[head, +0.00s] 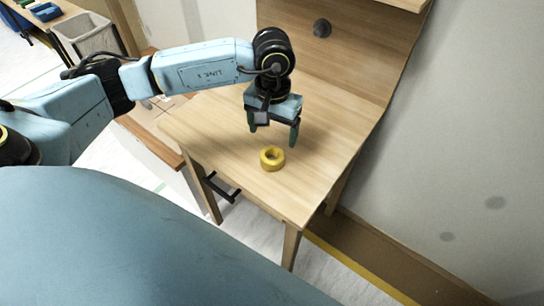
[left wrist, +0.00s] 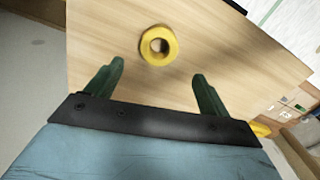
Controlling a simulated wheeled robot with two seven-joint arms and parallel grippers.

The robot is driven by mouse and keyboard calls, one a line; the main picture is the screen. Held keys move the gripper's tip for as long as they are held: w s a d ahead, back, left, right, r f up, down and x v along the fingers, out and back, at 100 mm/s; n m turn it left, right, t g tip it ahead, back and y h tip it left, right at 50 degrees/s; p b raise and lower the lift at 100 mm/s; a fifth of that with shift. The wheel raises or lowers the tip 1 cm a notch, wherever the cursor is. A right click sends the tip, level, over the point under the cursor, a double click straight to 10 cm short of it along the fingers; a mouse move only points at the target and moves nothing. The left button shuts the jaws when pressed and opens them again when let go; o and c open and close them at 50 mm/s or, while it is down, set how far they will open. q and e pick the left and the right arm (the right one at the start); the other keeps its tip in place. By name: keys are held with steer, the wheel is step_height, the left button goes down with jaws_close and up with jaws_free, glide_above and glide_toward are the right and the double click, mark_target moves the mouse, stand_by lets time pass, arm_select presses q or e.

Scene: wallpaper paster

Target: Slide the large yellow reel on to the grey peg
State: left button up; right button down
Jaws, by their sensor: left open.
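The large yellow reel (head: 272,166) lies flat on the wooden table, near its front part, with its hole facing up. It also shows in the left wrist view (left wrist: 146,52), beyond the fingertips and roughly centred between them. My left gripper (head: 273,136) is open and empty, pointing down above the table just behind the reel, apart from it. Its two green fingers also show in the left wrist view (left wrist: 158,70). A dark grey round peg (head: 322,28) stands out from the upright wooden back panel, seen nearly end on. My right gripper is out of view.
The wooden table (head: 225,125) is otherwise clear around the reel. Its back panel (head: 365,55) rises behind, with a shelf edge (head: 405,4) above the peg. A pale wall (head: 460,130) stands at the right. A bin (head: 85,32) stands at the far left.

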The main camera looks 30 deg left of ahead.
mark_target(272, 152)
arm_select(q)
steer(key=shift+f, duration=1.25)
steer(key=f, duration=0.4)
steer(key=shift+s+d+f+b, duration=0.2)
steer(key=shift+s+b, duration=0.1)
steer(key=shift+b, duration=0.05)
steer(key=shift+f, duration=0.25)
steer(key=c, duration=1.1)
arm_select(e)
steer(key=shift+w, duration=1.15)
